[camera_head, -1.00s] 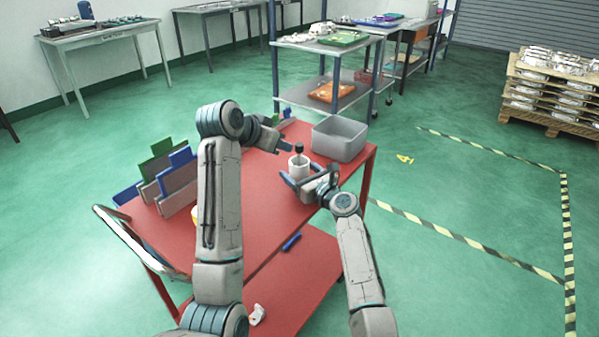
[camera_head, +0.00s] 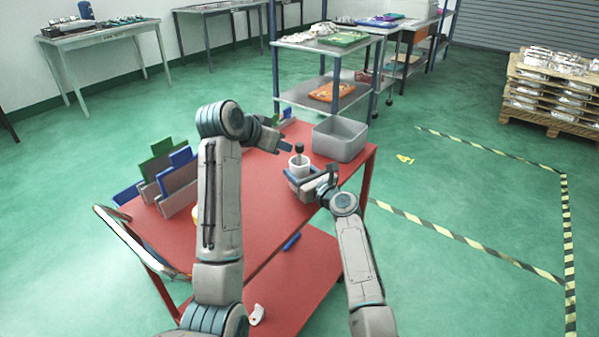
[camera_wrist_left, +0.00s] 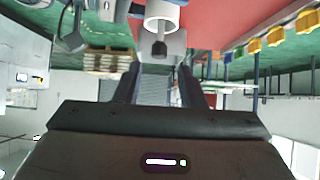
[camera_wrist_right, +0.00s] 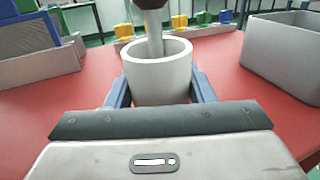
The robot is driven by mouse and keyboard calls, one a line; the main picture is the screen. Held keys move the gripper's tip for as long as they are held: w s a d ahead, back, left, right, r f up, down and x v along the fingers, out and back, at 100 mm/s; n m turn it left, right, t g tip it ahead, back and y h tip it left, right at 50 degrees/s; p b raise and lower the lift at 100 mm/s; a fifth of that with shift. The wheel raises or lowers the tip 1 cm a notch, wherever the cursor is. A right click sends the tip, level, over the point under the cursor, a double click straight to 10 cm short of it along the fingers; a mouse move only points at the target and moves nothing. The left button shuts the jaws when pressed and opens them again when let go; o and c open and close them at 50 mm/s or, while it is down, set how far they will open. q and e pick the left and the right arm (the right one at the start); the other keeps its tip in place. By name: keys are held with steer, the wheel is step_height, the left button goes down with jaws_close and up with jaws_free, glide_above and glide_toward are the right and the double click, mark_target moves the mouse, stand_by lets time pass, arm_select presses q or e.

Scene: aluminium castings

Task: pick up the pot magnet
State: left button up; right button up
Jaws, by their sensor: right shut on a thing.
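A white cup (camera_head: 300,168) stands on the red cart top. A grey stem with a dark knob (camera_head: 299,148) sticks up out of it; this appears to be the pot magnet, and its lower end is hidden inside the cup. My right gripper (camera_head: 305,181) is shut on the cup, with one blue finger on each side of it in the right wrist view (camera_wrist_right: 160,92).
A grey bin (camera_head: 340,138) stands close behind the cup, at the cart's far right corner. Grey racks with green and blue plates (camera_head: 168,168) stand on the left of the red cart top (camera_head: 250,210). The middle of the top is clear.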

mark_target(303, 147)
arm_select(q)
steer(key=shift+o, duration=1.1)
steer(key=w+d+f+t, duration=0.1)
steer(key=w+d+f, duration=0.1)
steer(key=w+d+f+n+t, duration=0.1)
steer(key=w+d+f+t, duration=0.1)
steer(key=f, duration=0.1)
steer(key=shift+w+d+h, duration=0.1)
steer(key=shift+w+h, duration=0.2)
steer(key=shift+h, duration=0.1)
steer(key=shift+x, duration=2.65)
steer(key=shift+w+r, duration=0.1)
jaws_close()
